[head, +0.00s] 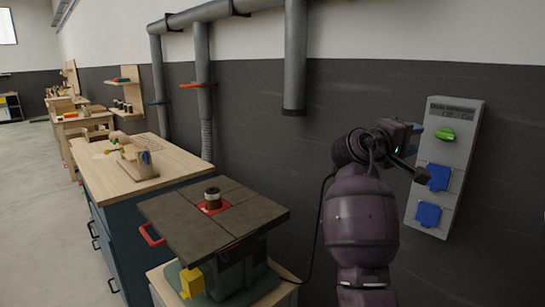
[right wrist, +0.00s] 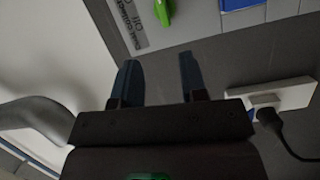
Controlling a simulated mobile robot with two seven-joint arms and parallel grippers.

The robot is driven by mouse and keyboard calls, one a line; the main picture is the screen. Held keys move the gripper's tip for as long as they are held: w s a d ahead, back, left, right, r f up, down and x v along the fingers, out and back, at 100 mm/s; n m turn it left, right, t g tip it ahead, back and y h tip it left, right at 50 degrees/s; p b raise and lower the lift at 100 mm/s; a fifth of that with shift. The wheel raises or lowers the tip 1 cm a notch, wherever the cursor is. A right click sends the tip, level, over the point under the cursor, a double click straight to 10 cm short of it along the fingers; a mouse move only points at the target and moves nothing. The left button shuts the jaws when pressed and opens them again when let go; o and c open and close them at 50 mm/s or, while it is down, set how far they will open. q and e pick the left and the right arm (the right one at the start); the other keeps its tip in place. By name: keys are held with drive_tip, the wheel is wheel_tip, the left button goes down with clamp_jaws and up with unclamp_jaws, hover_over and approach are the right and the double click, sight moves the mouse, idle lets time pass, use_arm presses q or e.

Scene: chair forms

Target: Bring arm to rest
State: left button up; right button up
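My right arm (head: 362,215) rises in front of the dark wall in the head view. Its gripper (head: 418,130) is close to the left edge of the grey control panel, partly hidden by the wrist. In the right wrist view the two dark blue fingers of the gripper (right wrist: 159,70) stand apart with nothing between them. The grey panel (head: 458,118) has a green switch (head: 444,134); the switch also shows in the wrist view (right wrist: 164,11). My left gripper is not in view.
A spindle machine (head: 250,212) with a dark table top stands left of my arm. A workbench (head: 165,170) is behind it. Blue sockets (head: 438,177) are on the panel. A grey pipe (head: 295,60) hangs above. A white wall outlet (right wrist: 270,98) with a black plug is near the gripper.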

drive_tip(key=w+a+t+y, duration=0.4)
drive_tip(key=a+t+y, duration=0.2)
drive_tip(key=t, duration=0.4)
drive_tip(key=s+a+f+t+y, duration=0.1)
drive_tip(key=s+a+f+y, duration=0.2)
drive_tip(key=f, duration=0.6)
drive_tip(key=s+f+t+y, duration=0.15)
drive_tip(key=f+y, duration=0.35)
drive_tip(key=f, duration=0.5)
drive_tip(key=s+d+f+m+g+y, duration=0.1)
drive_tip(key=s+f+g, duration=0.7)
drive_tip(key=s+f, duration=2.5)
drive_tip(key=s+d+y, duration=0.1)
drive_tip(key=s, duration=0.2)
drive_tip(key=shift+s+d+m+y, duration=0.3)
drive_tip(key=shift+d+m+y, duration=0.1)
drive_tip(key=shift+f, duration=0.1)
